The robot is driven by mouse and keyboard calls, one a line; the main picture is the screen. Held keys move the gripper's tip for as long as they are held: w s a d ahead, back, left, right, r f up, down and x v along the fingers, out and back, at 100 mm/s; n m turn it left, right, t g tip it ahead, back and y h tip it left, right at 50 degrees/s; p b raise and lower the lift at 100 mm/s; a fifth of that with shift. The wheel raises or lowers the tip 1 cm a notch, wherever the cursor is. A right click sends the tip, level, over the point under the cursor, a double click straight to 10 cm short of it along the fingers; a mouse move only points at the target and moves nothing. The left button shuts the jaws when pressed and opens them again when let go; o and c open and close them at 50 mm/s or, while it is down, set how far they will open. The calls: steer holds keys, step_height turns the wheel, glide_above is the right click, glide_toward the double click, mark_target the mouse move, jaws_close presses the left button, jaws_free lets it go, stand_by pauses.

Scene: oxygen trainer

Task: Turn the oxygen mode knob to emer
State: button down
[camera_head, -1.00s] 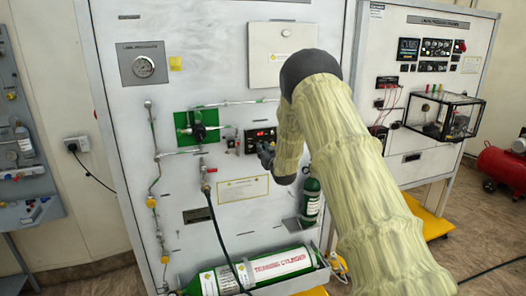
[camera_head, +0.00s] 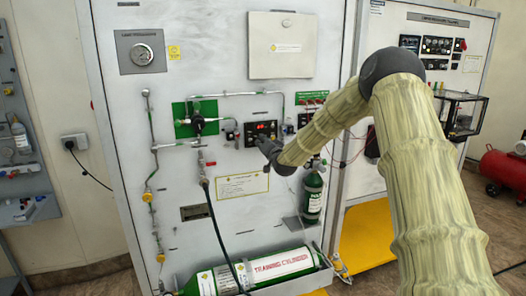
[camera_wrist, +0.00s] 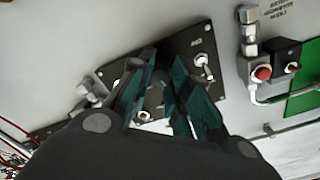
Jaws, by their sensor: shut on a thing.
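The black oxygen control panel (camera_head: 262,129) with a red display is on the white board in the head view. My gripper (camera_head: 266,146) is at its lower edge. In the wrist view, the black panel (camera_wrist: 203,85) shows tilted, with a silver toggle switch on it. My gripper (camera_wrist: 163,72) is there, its two dark teal fingers closed around a grey knob (camera_wrist: 157,92) on the panel. The fingers hide most of the knob, and its pointer and position markings cannot be read.
A green plate with a valve (camera_head: 196,120) is left of the panel. A red-tipped fitting (camera_wrist: 262,74) stands beside the panel in the wrist view. A hose hangs below the green plate. A green training cylinder (camera_head: 280,268) lies at the bottom.

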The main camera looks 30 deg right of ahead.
steer(key=shift+f+m+b, duration=0.1)
steer(key=shift+m+b, duration=6.8)
steer(key=shift+b, duration=0.4)
steer(key=c, duration=1.3)
jaws_free()
steer(key=shift+s, duration=0.1)
steer(key=v, duration=1.1)
steer(key=shift+s+a, duration=0.2)
steer(key=shift+s, duration=0.2)
